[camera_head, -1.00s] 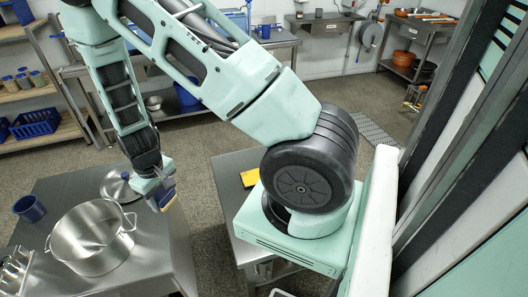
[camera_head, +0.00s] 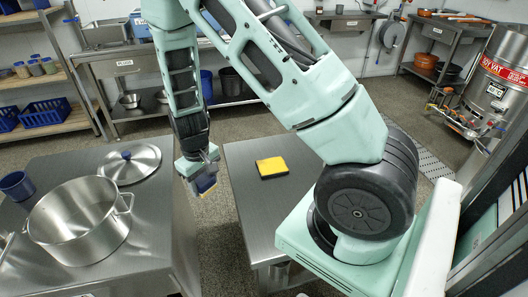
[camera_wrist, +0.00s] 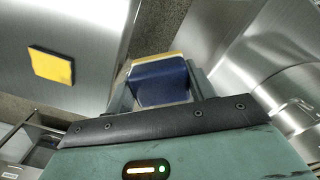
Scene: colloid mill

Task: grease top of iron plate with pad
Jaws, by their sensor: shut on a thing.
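My gripper (camera_head: 202,184) hangs over the gap between two steel tables and is shut on a pad (camera_head: 205,185). In the wrist view the pad (camera_wrist: 160,82) is a dark blue block with a pale yellow layer along its far edge, held between the fingers. The pad is in the air and touches no table. I cannot make out an iron plate in either view. A yellow block with a dark edge (camera_head: 271,167) lies on the right table; it also shows in the wrist view (camera_wrist: 51,66).
The left table (camera_head: 150,240) bears a large steel pot (camera_head: 80,222), a lid (camera_head: 130,164) and a blue cup (camera_head: 16,186). The right table (camera_head: 244,205) is mostly clear around the yellow block. A steel vat (camera_head: 497,88) stands at the right.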

